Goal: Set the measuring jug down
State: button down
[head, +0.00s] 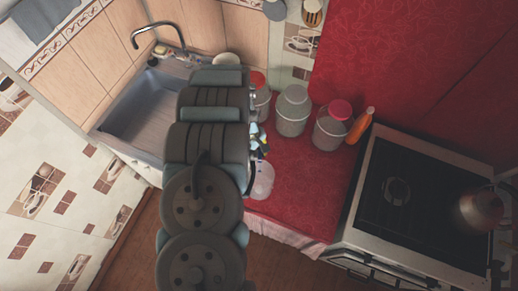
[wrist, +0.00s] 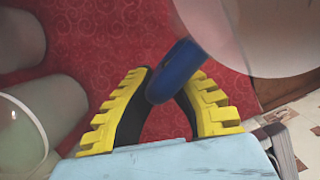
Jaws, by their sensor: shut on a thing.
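The measuring jug (head: 262,180) is a pale translucent vessel at the front left of the red counter, partly hidden behind my arm. In the wrist view its clear body (wrist: 260,35) fills the upper right, and its blue handle (wrist: 180,70) lies between my yellow fingers. My gripper (wrist: 166,82) is shut on that handle. In the head view only small yellow and blue bits of my gripper (head: 259,142) show beside my arm. I cannot tell whether the jug's base touches the red counter (head: 300,200).
Several jars, including a clear jar (head: 292,112) and a red-lidded jar (head: 332,126), stand behind the jug. An orange bottle (head: 360,126) is beside them. The stove (head: 420,200) with a kettle (head: 482,210) is right, the sink (head: 145,110) left. Red cloth right of the jug is bare.

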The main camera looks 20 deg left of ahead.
jog(key=w+a+f+b, duration=0.3)
jog(key=w+f+b, duration=0.4)
jog(key=b, duration=0.5)
jog(key=shift+w+a+f+b, duration=0.3)
jog(key=shift+w+a+b, duration=0.1)
jog(key=shift+w, duration=0.25)
notch_tip(320, 180, down, 4)
jog(key=b, duration=0.3)
jog(key=shift+w+r+b, duration=0.15)
jog(key=shift+b, duration=0.25)
jog(key=shift+a+r, duration=0.1)
jog(key=c, duration=1.2)
grip_release()
jog(key=shift+c, duration=0.2)
jog(key=shift+r, duration=0.15)
